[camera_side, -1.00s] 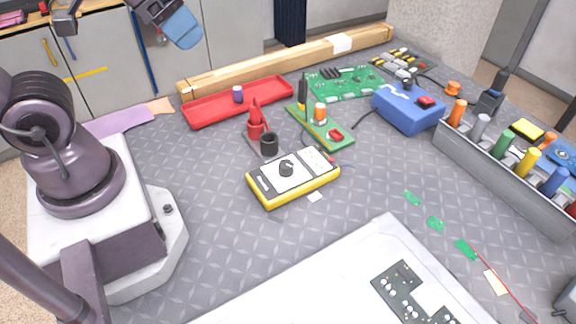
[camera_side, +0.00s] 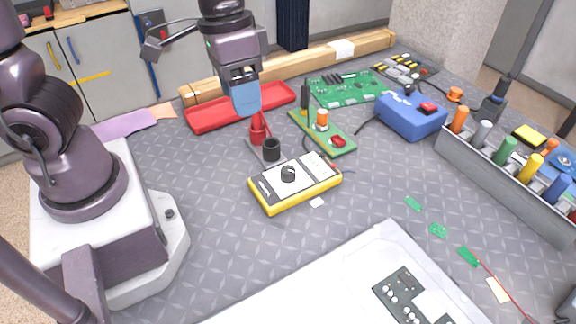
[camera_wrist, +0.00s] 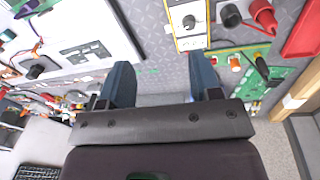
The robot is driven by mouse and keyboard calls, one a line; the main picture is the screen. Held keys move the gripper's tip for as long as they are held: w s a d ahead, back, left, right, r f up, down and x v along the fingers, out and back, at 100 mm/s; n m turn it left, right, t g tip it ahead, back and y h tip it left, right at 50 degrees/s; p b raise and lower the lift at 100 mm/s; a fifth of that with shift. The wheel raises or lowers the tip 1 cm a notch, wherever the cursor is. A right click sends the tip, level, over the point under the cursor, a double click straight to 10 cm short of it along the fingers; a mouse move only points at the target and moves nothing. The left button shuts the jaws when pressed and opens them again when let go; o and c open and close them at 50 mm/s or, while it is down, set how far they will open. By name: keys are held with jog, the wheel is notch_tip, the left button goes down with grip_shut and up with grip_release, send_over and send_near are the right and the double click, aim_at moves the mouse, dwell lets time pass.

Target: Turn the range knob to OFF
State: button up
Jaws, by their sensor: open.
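The yellow multimeter (camera_side: 296,184) lies on the grey patterned mat with its pale face up. Its black range knob (camera_side: 288,174) sits on that face. In the wrist view the multimeter (camera_wrist: 185,15) is at the top, cut off by the frame edge, with the knob (camera_wrist: 189,22) visible. The knob's pointer direction and any OFF mark are too small to read. My gripper (camera_side: 247,112) has blue fingers and is above the mat, up and to the left of the multimeter in the side view. In the wrist view my gripper (camera_wrist: 158,88) has its two blue fingers apart, with nothing between them.
Red and black probe holders (camera_side: 258,133) stand just behind the multimeter, near the red tray (camera_side: 205,118). A green board with parts (camera_side: 338,146) and a blue box (camera_side: 410,115) lie to the right. Clear mat surrounds the multimeter's left and front.

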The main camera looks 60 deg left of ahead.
jog(key=w+f+m+g+y, duration=0.1)
jog(key=w+f+g, duration=0.1)
jog(key=w+f, duration=0.4)
jog(key=m+t, duration=0.2)
send_over(288, 169)
notch_tip(288, 169, down, 3)
jog(key=shift+y, duration=0.3)
notch_tip(288, 169, down, 13)
jog(key=shift+r, duration=0.15)
jog(key=c, duration=0.9)
